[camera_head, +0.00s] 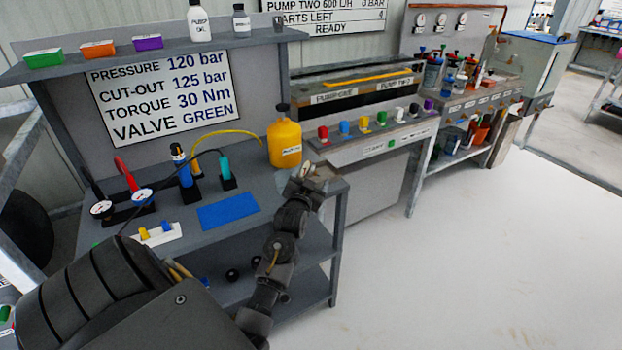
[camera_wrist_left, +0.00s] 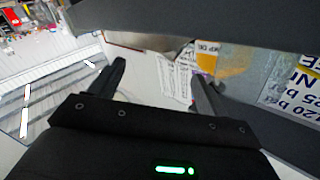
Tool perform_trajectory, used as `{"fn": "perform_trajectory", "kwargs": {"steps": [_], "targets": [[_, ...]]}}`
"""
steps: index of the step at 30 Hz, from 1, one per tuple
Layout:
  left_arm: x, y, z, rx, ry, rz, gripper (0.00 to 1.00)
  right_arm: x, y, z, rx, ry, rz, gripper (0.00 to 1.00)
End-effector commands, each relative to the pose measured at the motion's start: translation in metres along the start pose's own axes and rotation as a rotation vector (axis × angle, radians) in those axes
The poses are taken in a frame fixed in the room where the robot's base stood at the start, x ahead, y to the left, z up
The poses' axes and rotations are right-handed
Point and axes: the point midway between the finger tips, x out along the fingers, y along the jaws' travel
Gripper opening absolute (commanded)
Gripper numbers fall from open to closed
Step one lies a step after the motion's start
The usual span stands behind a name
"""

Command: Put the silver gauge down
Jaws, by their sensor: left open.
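Two round gauges with white dials lie at the left of the grey workbench (camera_head: 262,184): one dark-rimmed gauge (camera_head: 101,208) and one paler-rimmed gauge (camera_head: 142,195), each by a dark stand. I cannot tell for sure which is silver. My left gripper (camera_head: 306,178) is over the bench's right front corner, well right of these gauges. A small pale shape shows at its tip; I cannot tell what it is. In the left wrist view the left gripper (camera_wrist_left: 160,82) has its fingers apart, with no gauge clearly between them. My right gripper is not in view.
A blue mat (camera_head: 228,211) lies bare on the bench. A yellow jug (camera_head: 284,142) stands near the gripper. Blue and green tools (camera_head: 183,170) stand behind the mat, and a white block (camera_head: 158,235) with coloured knobs is at the front left. Open floor (camera_head: 480,260) is to the right.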

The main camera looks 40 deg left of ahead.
Motion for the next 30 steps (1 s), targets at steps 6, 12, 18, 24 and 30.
{"fn": "perform_trajectory", "kwargs": {"steps": [6,12,18,24,30], "targets": [[-0.001,-0.004,-0.010,-0.001,0.001,-0.001,0.77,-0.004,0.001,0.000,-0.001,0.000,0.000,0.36],[-0.042,-0.002,-0.006,0.000,-0.002,0.001,0.77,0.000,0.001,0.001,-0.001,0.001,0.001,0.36],[-0.084,-0.002,-0.006,0.000,-0.001,0.001,0.77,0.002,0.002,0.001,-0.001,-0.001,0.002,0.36],[-0.111,-0.002,-0.007,-0.001,-0.001,0.000,0.77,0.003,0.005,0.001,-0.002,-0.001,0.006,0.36],[-0.120,-0.003,-0.008,-0.001,0.000,0.000,0.77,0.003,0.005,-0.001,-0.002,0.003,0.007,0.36]]}}
